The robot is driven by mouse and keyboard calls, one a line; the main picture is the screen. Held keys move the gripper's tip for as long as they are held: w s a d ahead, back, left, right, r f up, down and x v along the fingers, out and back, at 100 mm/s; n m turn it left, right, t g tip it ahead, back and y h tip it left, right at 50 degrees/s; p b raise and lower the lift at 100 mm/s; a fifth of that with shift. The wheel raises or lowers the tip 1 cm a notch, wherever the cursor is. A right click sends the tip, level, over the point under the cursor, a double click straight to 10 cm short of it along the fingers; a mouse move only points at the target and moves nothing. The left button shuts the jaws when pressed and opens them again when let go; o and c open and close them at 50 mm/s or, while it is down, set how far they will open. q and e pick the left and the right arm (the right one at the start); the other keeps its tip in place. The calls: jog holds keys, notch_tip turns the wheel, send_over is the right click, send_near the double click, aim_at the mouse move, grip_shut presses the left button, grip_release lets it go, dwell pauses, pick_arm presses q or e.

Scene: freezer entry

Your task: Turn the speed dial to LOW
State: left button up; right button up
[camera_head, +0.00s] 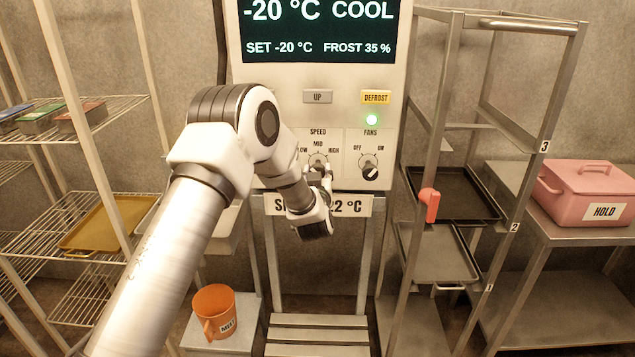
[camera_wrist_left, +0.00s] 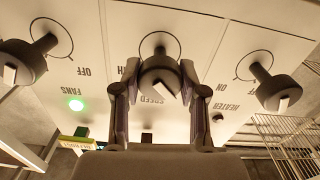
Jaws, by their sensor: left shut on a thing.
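The speed dial (camera_head: 318,160) is on the white control panel, under the word SPEED, with LOW at left, MID on top and HIGH at right. My left gripper (camera_head: 321,174) reaches it from below and covers much of the knob. In the left wrist view, seen upside down, the dark round speed dial (camera_wrist_left: 160,76) sits between the two fingers of my left gripper (camera_wrist_left: 160,80), which is shut on it. I cannot tell for sure which mark its pointer faces. My right gripper is not in view.
The fans dial (camera_head: 370,171) is close on the right, below a lit green lamp (camera_head: 372,120). The heater dial (camera_wrist_left: 270,86) is on the speed dial's other side. A rack (camera_head: 452,130) with trays stands right. An orange mug (camera_head: 216,312) stands low at left.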

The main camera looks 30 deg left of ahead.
pick_arm(q)
jog(key=shift+n+b, duration=0.45)
jog(key=shift+n, duration=0.05)
jog(key=o, duration=1.2)
jog(key=shift+c, duration=0.2)
jog(key=shift+s, duration=0.1)
jog(key=v, duration=1.1)
jog(key=shift+s+d, duration=0.3)
